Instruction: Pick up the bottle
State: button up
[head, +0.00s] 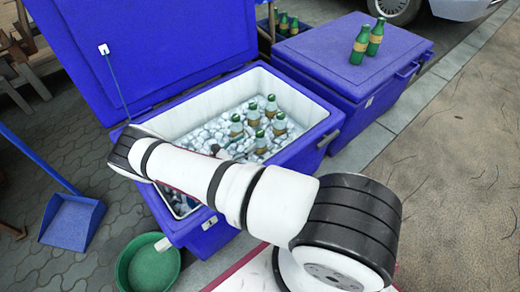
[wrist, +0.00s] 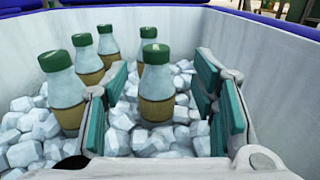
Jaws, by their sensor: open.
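Several green-capped bottles stand in ice inside the open blue cooler (head: 331,118). In the head view a bottle (head: 237,128) and others (head: 279,124) show beyond my arm. My gripper (wrist: 158,115) is open, inside the cooler just above the ice, with nothing between its fingers. In the head view my arm hides most of it.
Cooler walls (wrist: 265,50) rise close around my gripper. A closed blue cooler (head: 330,50) stands behind, with two bottles (head: 360,45) on its lid. A green basin (head: 150,266) and a blue dustpan (head: 72,222) lie on the paving at left.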

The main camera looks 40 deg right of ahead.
aim_at(260, 132)
jog(key=d, duration=0.2)
jog(key=d+b, duration=0.1)
jog(key=d, duration=0.2)
jog(key=d+b, duration=0.1)
jog(key=d, duration=0.2)
jog(key=shift+w+d, duration=0.2)
jog(key=shift+w, duration=0.2)
grip_shut()
